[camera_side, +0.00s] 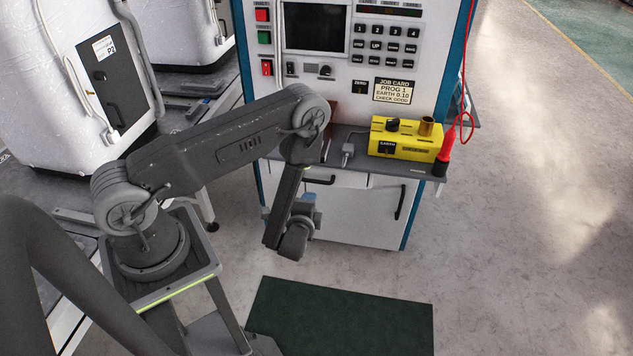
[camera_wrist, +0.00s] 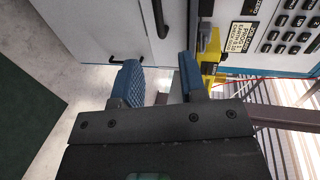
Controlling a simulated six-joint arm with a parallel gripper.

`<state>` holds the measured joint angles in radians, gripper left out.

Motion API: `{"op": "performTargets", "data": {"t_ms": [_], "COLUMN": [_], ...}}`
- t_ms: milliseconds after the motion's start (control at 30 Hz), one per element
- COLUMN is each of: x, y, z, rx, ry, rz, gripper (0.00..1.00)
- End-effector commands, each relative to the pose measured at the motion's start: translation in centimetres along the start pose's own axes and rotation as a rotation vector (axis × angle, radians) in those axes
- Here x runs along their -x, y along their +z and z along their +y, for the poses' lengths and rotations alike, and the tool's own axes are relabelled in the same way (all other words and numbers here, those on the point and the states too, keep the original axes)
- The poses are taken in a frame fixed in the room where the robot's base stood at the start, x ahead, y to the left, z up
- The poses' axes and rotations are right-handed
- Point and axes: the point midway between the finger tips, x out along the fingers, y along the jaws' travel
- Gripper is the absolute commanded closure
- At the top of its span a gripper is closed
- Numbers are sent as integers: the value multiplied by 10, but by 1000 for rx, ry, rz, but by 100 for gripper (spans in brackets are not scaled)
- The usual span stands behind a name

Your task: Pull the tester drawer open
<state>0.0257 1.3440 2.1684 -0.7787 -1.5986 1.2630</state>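The tester drawer (camera_side: 352,179) is the white front under the grey shelf of the tester; it looks shut. Its dark bar handle (camera_side: 320,181) is level in the side view, just above and right of my gripper (camera_side: 305,206). In the wrist view the handle (camera_wrist: 160,18) stands upright near the top edge, on the white drawer front. My gripper (camera_wrist: 160,78) shows there as two blue fingers, clearly apart with nothing between them. The handle lies beyond the fingertips, roughly in line with the gap. The side view shows the fingers only small and partly hidden by the wrist.
Below the drawer is a white cabinet door (camera_side: 355,215) with an upright dark handle (camera_side: 401,201). The shelf (camera_side: 452,180) above carries a yellow box (camera_side: 405,140), a red probe (camera_side: 446,147) and a grey plug (camera_side: 347,153). A green mat (camera_side: 340,318) lies on open floor.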

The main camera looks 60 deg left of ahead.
Motion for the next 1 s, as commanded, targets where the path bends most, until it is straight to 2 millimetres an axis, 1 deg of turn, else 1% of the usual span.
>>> {"op": "performTargets", "data": {"t_ms": [33, 133, 267, 367, 500, 700, 833, 1000], "x": [2, 0, -13, -30, -60, -99, -118, -132], "y": [4, 7, 7, 8, 8, 8, 7, 7], "z": [4, 6, 5, 4, 3, 3, 3, 2], "rx": [-23, -42, -39, -37, -36, -36, -38, -39], "ry": [-12, -26, -27, -27, -28, -27, -25, -24], "rz": [-3, -6, -9, -9, -8, -7, -5, -4], "gripper": [61, 61, 61, 61, 61, 61, 61, 61]}}
